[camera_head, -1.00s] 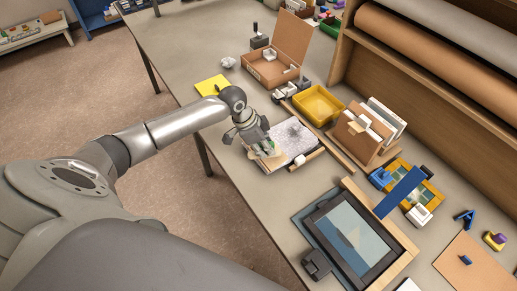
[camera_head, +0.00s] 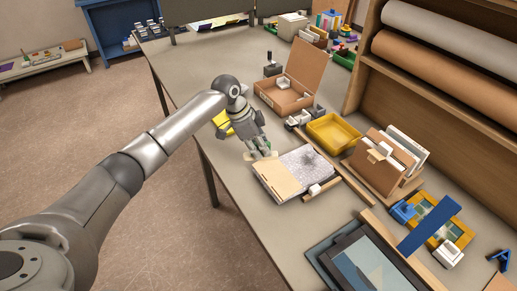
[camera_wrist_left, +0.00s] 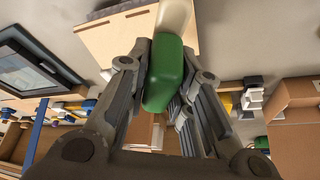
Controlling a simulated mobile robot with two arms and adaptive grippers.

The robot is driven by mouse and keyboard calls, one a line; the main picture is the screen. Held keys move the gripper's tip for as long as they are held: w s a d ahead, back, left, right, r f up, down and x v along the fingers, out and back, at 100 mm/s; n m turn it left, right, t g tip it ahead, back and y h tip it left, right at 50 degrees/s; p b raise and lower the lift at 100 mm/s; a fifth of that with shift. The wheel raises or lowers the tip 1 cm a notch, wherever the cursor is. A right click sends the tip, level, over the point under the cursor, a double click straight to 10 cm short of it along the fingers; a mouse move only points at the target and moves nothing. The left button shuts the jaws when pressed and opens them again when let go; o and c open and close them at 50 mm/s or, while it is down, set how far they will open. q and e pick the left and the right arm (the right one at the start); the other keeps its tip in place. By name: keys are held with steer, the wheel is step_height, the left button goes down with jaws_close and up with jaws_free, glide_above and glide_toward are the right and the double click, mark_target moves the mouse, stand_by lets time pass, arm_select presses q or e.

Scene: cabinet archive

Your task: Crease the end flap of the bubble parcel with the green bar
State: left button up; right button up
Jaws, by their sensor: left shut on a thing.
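The bubble parcel (camera_head: 312,162) is a flat, speckled grey-white piece lying on the table, with a tan end flap (camera_head: 281,181) along its left side. The flap looks flat in the head view; how sharp its crease is cannot be told. My left gripper (camera_head: 262,152) is at the parcel's upper left corner. It is shut on the green bar (camera_wrist_left: 165,75), which has a cream end (camera_wrist_left: 175,16). A tan panel, probably the flap (camera_wrist_left: 115,38), shows beside that cream end in the left wrist view. Contact cannot be told. My right gripper is out of view.
A wooden strip (camera_head: 322,191) with a white block lies along the parcel's right side. The yellow tray (camera_head: 334,134), open brown box (camera_head: 286,95) and card holder (camera_head: 379,171) stand beyond. A framed screen (camera_head: 372,262) lies nearer. Bare table (camera_head: 245,190) shows left of the parcel.

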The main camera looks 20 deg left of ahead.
arm_select(q)
step_height(320, 180, down, 4)
steer(key=b, duration=0.3)
steer(key=shift+f, duration=0.15)
steer(key=shift+w+r, duration=0.1)
steer(key=shift+r, duration=0.3)
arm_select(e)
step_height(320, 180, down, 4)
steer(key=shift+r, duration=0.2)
arm_select(q)
steer(key=shift+f, duration=0.25)
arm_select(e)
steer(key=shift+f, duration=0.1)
arm_select(q)
steer(key=shift+f, duration=0.75)
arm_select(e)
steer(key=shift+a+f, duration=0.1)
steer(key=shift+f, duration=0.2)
arm_select(q)
steer(key=shift+f, duration=0.1)
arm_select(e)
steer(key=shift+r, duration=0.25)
arm_select(q)
steer(key=shift+s+f, duration=0.15)
steer(key=shift+s, duration=0.05)
steer(key=shift+p, duration=0.5)
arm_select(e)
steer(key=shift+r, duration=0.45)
